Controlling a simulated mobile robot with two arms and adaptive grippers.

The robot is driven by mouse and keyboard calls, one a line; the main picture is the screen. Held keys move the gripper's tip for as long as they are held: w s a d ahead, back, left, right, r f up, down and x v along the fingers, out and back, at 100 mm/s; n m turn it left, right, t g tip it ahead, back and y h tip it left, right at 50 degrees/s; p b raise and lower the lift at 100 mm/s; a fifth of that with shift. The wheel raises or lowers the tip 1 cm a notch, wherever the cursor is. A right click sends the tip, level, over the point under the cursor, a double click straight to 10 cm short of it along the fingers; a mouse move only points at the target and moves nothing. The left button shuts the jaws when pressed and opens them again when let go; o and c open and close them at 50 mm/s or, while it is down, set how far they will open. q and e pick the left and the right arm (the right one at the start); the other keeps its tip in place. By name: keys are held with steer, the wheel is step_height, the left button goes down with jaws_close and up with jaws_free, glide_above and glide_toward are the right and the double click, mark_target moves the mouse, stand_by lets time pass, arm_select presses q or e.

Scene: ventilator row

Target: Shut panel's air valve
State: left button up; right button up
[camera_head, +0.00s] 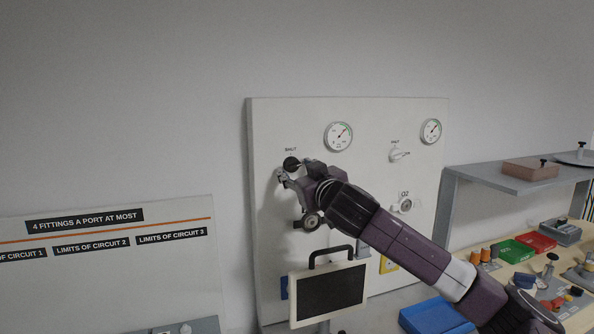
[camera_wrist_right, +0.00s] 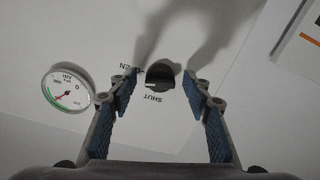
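The panel's left valve is a black knob (camera_head: 291,163) below the left gauge, with a SHUT label above it. Its side of the panel has no readable AIR label, as my arm covers the part below. In the right wrist view the knob (camera_wrist_right: 160,74) sits ahead, between the fingertips, with SHUT on one side and a partly hidden OPEN label on another. I cannot tell exactly where its pointer stands. My right gripper (camera_head: 298,173) is open at the knob, with a gap on both sides in the wrist view (camera_wrist_right: 160,92). My left gripper is not in view.
The white panel (camera_head: 266,120) also holds a right gauge (camera_head: 431,131), a white valve knob (camera_head: 397,155) and an O2 outlet (camera_head: 405,204). A dark-screened monitor (camera_head: 331,292) stands before the panel. A grey shelf (camera_head: 512,178) and bench with coloured trays are at right.

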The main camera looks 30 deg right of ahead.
steer(key=c, duration=1)
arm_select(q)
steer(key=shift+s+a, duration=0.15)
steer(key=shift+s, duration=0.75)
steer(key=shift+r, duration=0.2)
arm_select(e)
steer(key=shift+n, duration=0.3)
steer(key=n+p, duration=0.2)
steer(key=shift+r+n, duration=0.15)
steer(key=shift+n, duration=0.15)
steer(key=n+p, duration=0.3)
steer(key=n, duration=0.1)
steer(key=shift+d+r+n+p, duration=0.1)
steer(key=shift+n+p, duration=0.2)
steer(key=n+p, duration=0.3)
steer(key=n, duration=0.2)
steer(key=shift+p, duration=0.3)
arm_select(q)
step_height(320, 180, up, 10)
steer(key=p, duration=0.1)
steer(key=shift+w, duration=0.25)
arm_select(e)
steer(key=shift+n, duration=1.1)
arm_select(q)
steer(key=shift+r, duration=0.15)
